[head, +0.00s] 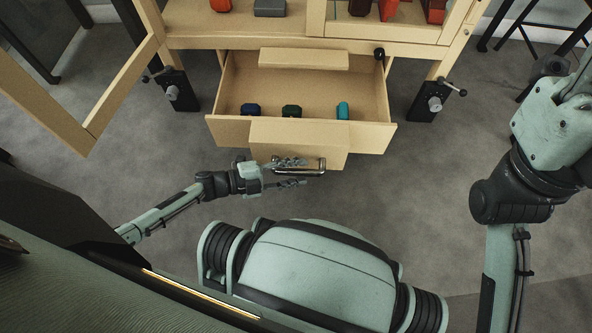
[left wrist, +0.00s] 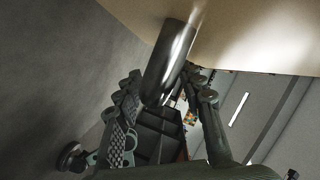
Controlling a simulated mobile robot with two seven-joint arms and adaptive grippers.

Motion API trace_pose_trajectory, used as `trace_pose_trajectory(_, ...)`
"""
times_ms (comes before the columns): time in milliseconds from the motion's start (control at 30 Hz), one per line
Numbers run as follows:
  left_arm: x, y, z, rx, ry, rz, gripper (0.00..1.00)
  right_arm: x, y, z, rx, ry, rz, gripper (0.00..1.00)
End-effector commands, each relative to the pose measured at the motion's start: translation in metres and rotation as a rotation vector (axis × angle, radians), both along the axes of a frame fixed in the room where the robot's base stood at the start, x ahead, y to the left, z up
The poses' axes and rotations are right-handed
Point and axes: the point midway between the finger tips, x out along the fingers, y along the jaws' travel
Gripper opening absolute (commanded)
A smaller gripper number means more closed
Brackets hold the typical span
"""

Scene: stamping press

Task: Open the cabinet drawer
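The cabinet drawer (head: 219,131) is pulled well out of the wooden cabinet (head: 237,44), and its inside shows from above. A metal bar handle (head: 322,165) sits on the drawer's front block. My left gripper (head: 299,174) is at this handle, its fingers spread apart on either side of the bar. In the left wrist view the shiny handle (left wrist: 170,62) lies between the tips of the two fingers, and the gripper does not look closed on it. My right arm shows at the right, but its gripper is not in view.
Inside the drawer are a dark blue item (head: 250,109), a dark green item (head: 291,111) and a teal item (head: 343,110). A cabinet door (head: 120,95) stands open at the left. Red items (head: 397,10) sit on the shelf above. Grey floor is clear around the drawer.

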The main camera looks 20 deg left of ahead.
Motion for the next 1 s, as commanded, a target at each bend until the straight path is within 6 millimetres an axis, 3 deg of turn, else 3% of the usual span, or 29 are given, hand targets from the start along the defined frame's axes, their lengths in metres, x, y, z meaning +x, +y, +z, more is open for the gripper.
trace_pose_trajectory(267,-0.003,0.003,0.001,0.001,0.001,-0.001,0.38,0.0,0.0,0.001,0.002,-0.003,0.0,0.4)
trace_pose_trajectory(800,-0.058,0.082,0.021,0.002,0.001,-0.002,0.38,-0.001,0.0,0.0,0.0,-0.001,0.001,0.4)
trace_pose_trajectory(1000,-0.067,0.095,0.026,-0.001,0.0,-0.001,0.38,-0.001,0.0,0.0,0.0,-0.001,0.001,0.4)
